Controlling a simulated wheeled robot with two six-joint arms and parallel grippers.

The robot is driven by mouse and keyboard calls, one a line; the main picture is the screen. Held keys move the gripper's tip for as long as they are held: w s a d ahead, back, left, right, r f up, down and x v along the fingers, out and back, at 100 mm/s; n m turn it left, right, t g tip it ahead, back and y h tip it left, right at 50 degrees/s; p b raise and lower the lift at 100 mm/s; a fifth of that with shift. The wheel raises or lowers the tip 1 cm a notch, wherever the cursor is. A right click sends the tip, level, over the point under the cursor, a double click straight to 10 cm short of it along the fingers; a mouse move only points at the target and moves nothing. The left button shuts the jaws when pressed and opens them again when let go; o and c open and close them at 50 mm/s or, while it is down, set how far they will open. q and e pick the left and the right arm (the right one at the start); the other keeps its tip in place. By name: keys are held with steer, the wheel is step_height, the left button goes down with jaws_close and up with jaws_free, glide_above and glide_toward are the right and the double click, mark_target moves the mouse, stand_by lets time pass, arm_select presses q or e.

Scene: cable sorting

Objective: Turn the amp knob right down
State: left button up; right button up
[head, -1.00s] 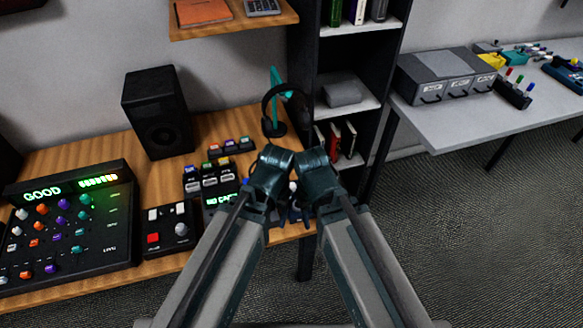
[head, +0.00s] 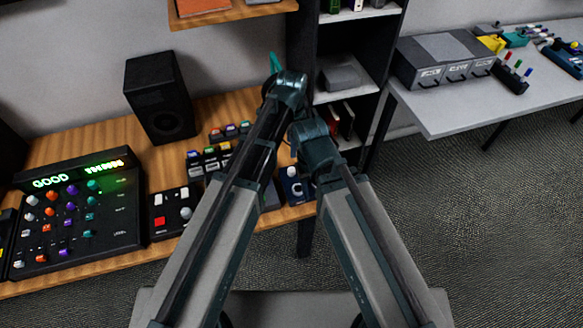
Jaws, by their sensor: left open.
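A small dark blue box (head: 293,186) with a pale knob on top stands at the desk's right front edge; I take it for the amp, but cannot read a label. My arms partly cover it. My left arm reaches up and across the desk in the head view, its bent joint near the headphone stand. My left gripper is open but mostly hidden behind my arm links, so its distance from the knob is unclear. My right arm ends in a bent joint just right of the blue box, and its gripper is hidden.
A mixer (head: 78,212) with a lit "GOOD" display and a small box (head: 172,211) with a red button and grey knob stand left on the desk. A black speaker (head: 160,100) stands behind. A grey table (head: 455,112) is at right.

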mark_target(292, 170)
arm_select(q)
step_height(292, 170, down, 14)
steer(key=b, duration=1.3)
steer(key=shift+r, duration=0.25)
jaws_close()
